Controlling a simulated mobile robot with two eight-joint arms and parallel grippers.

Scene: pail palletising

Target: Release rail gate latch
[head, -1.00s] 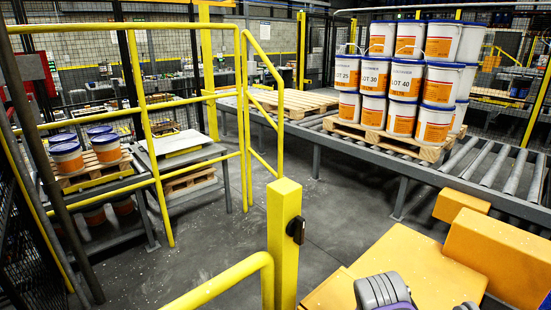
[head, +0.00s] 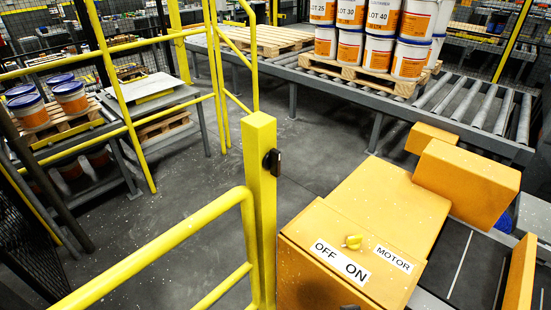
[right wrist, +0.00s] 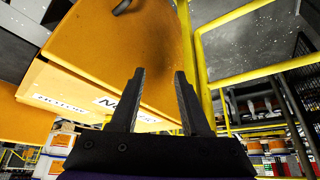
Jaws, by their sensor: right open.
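The black latch (head: 272,161) sits on the right side of the yellow gate post (head: 260,205) in the head view. A yellow rail gate (head: 180,240) runs from the post toward the lower left, its rails meeting the post side. My right gripper (right wrist: 159,72) is open and empty in the right wrist view, its two dark fingers apart before an orange housing (right wrist: 115,50). I cannot make out the latch for certain in that view. My left gripper is not in view.
A roller conveyor (head: 470,105) with a pallet of pails (head: 380,50) stands behind. Pails (head: 27,110) stand on a pallet at left. Grey floor between is clear.

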